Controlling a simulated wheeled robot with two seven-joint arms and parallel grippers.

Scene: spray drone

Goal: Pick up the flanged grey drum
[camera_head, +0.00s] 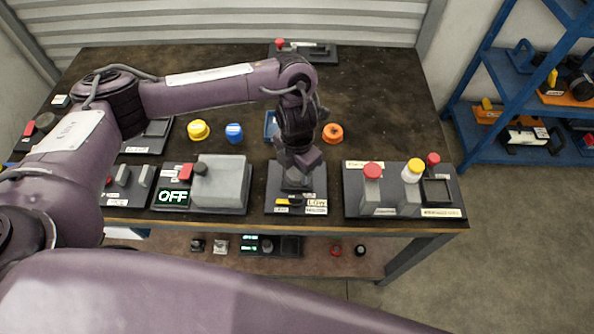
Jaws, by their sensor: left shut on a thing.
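My left gripper (298,168) points down over the dark plate (309,180) in the middle of the bench's front row. It is shut on a small grey part (297,183) at that plate, mostly hidden below the fingers. I cannot tell for sure that this is the flanged grey drum, nor whether it is clear of the plate. A yellow-and-black switch and a "LOW" label are on the plate's front edge. My right gripper is not in view.
Left of the plate stands a grey box unit (220,184) with an "OFF" display. To the right is a panel (437,190) with red and yellow-topped posts. Yellow (198,130), blue (234,133) and orange (333,133) pieces lie behind. The bench's back right is clear. A blue rack (508,75) stands right.

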